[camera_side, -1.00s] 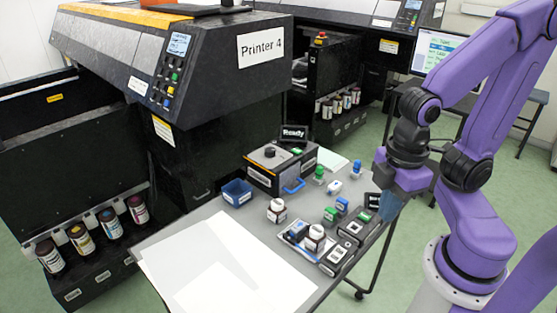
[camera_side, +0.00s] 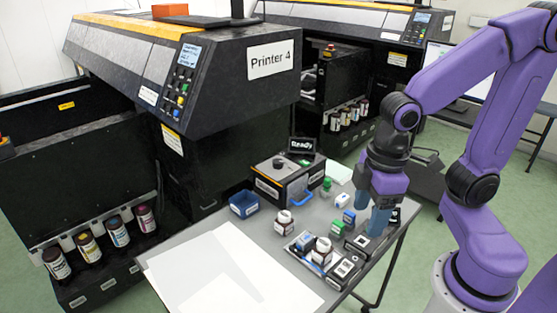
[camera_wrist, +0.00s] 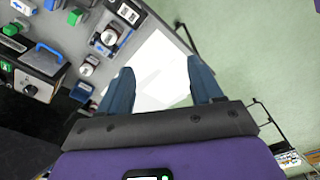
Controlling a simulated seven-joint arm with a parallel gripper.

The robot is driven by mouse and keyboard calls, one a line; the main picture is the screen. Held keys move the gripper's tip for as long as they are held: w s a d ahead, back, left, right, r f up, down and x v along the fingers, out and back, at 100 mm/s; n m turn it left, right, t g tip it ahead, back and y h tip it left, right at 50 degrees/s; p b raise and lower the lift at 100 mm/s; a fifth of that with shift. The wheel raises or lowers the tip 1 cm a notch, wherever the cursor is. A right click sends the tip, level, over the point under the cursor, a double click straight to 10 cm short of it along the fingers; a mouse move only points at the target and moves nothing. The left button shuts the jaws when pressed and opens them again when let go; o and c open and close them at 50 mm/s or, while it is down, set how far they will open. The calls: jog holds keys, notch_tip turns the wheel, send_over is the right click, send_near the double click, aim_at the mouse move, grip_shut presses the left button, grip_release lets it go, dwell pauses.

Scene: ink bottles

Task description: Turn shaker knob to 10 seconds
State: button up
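The shaker appears to be the dark box (camera_side: 268,187) with a light top at the back of the table. Its black knob (camera_side: 278,162) stands on top, and a small display (camera_side: 301,145) reading "Ready" is behind it. In the wrist view the knob (camera_wrist: 30,90) is at the far left; its pointer and markings are too small to read. My gripper (camera_side: 380,226) is over the table's right side, well right of the shaker, with its fingers pointing down. In the wrist view my gripper (camera_wrist: 157,66) has its blue fingers spread wide, with nothing between them.
A blue bin (camera_side: 243,205), a white bottle (camera_side: 284,224) and a tray with another bottle (camera_side: 322,251) stand on the table. Green and blue items (camera_side: 337,229) lie between the shaker and gripper. White sheets (camera_side: 225,275) cover the front left. The printer (camera_side: 225,115) rises behind.

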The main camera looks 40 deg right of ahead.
jog(key=w+m+t, duration=0.1)
jog(key=w+m, duration=0.4)
jog(key=w, duration=0.8)
jog(key=m+t+h, duration=0.2)
jog(key=m+t, duration=0.1)
jog(key=m, duration=0.6)
send_over(278, 161)
jog(key=s+a, duration=0.2)
jog(key=s, duration=0.5)
jog(key=x, duration=1.7)
jog(key=shift+a+f, duration=0.15)
jog(key=shift+f, duration=0.35)
jog(key=c, duration=1.1)
jog(key=shift+o, duration=0.2)
